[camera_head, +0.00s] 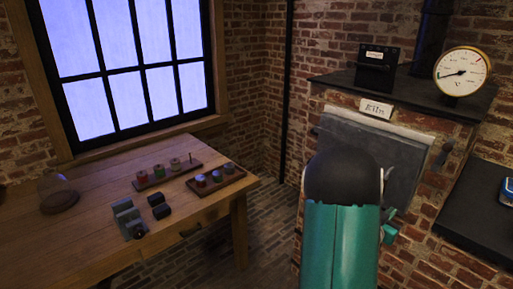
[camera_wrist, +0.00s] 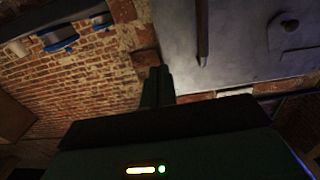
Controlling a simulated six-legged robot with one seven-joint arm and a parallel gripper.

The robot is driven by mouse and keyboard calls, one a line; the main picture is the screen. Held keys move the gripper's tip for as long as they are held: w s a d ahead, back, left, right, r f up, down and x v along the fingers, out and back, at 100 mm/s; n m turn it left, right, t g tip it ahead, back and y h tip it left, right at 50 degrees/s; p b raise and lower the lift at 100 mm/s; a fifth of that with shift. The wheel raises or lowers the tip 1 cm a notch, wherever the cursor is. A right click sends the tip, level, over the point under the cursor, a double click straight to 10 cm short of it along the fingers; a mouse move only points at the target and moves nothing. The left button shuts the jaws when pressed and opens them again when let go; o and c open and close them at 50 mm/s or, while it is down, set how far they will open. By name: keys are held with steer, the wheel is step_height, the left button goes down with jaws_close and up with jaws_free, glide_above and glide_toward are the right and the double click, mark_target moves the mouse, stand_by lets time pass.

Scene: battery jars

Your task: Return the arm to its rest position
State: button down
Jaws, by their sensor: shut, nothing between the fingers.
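My arm, teal with a black rounded joint, rises in front of the brick kiln (camera_head: 370,107) in the head view and hides part of its grey door (camera_head: 400,160). My gripper (camera_wrist: 159,72) shows in the wrist view as two dark fingers close together, shut and empty. It is apart from any object, with brick wall and the grey door surface (camera_wrist: 245,50) beyond it.
A gauge (camera_head: 462,73) and a black box (camera_head: 378,67) stand on the kiln. A dark counter (camera_head: 475,215) is at right.

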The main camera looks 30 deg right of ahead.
steer(key=w+a+r+n+t+y, duration=0.2)
steer(key=w+a+y, duration=0.3)
steer(key=a, duration=0.4)
steer(key=w+a+r+n+t+y, duration=0.2)
steer(key=w+a+r+n+t, duration=0.1)
steer(key=w+a, duration=0.5)
steer(key=w+a+r+n+t+y, duration=0.2)
steer(key=w+a+y, duration=0.25)
steer(key=a, duration=0.55)
steer(key=s+a+r+n+y, duration=0.2)
steer(key=a+n+y, duration=0.1)
steer(key=a, duration=0.6)
steer(key=s+a+r+n+y, duration=0.2)
steer(key=s+a, duration=0.1)
steer(key=a, duration=0.6)
steer(key=s+a+n+g+y, duration=0.1)
steer(key=s+a+n+g, duration=0.3)
steer(key=s+a, duration=0.5)
steer(key=s, duration=0.3)
steer(key=shift+a+r, duration=0.2)
steer(key=shift+a, duration=0.1)
steer(key=shift+d, duration=0.25)
